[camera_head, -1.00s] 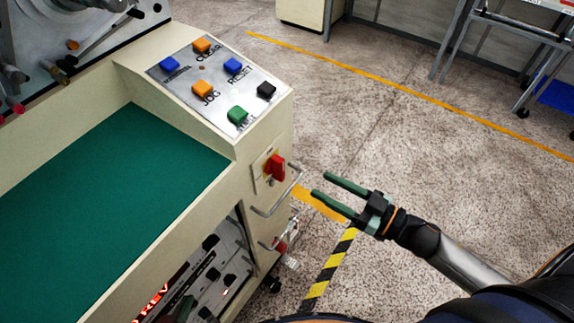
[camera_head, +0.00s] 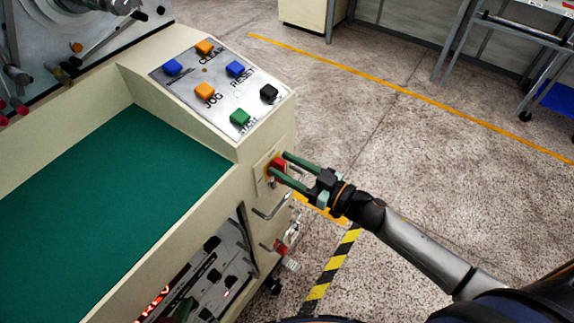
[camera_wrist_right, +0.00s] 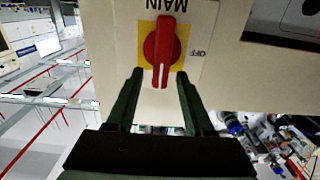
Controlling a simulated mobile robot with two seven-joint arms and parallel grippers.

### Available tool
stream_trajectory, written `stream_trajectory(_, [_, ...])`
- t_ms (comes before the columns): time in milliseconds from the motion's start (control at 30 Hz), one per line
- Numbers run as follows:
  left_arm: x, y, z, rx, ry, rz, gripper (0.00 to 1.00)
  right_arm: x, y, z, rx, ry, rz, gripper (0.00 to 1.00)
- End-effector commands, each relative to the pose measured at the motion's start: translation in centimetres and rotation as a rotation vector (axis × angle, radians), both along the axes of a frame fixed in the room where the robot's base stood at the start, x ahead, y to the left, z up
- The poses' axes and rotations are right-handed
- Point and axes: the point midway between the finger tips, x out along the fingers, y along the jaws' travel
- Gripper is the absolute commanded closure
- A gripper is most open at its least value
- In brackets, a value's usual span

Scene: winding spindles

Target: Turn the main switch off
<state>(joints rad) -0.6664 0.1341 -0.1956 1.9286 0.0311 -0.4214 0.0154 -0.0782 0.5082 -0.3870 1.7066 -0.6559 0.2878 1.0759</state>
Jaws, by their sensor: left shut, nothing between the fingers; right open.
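The main switch is a red rotary knob (camera_head: 278,166) on a yellow plate on the end face of the cream machine. In the right wrist view the knob (camera_wrist_right: 162,50) shows with its white-marked end toward the bottom of the picture. The word MAIN is upside down above it and OFF is to its right. My right gripper (camera_head: 280,164) is open at the switch. In its wrist view the fingertips (camera_wrist_right: 158,80) lie on either side of the knob's lower end; contact cannot be told. My left gripper is not in view.
A handle bar (camera_head: 274,208) sticks out just below the switch. The sloped button panel (camera_head: 215,82) is above it. A green work surface (camera_head: 110,200) lies to the left. Open floor (camera_head: 420,160) spreads to the right, with a metal rack (camera_head: 500,30) farther back.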

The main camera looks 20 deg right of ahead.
Motion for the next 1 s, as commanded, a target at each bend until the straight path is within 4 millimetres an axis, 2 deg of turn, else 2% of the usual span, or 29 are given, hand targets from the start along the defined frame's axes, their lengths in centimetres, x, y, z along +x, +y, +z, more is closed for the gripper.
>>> stream_trajectory(133, [0.00, -0.03, 0.02, -0.001, -0.001, -0.001, 1.00, -0.01, -0.01, 0.01, 0.000, 0.000, 0.000, 0.50])
stream_trajectory(500, [0.04, -0.19, 0.25, -0.004, -0.004, -0.003, 1.00, -0.03, -0.01, 0.02, 0.001, -0.001, 0.000, 0.91])
stream_trajectory(600, [0.00, -0.24, 0.25, -0.004, -0.004, -0.003, 1.00, -0.03, -0.01, 0.02, 0.001, -0.001, 0.000, 1.00])
stream_trajectory(1000, [-0.05, -0.28, 0.22, -0.005, -0.002, -0.003, 1.00, -0.04, -0.01, 0.02, -0.002, -0.002, 0.000, 1.00])
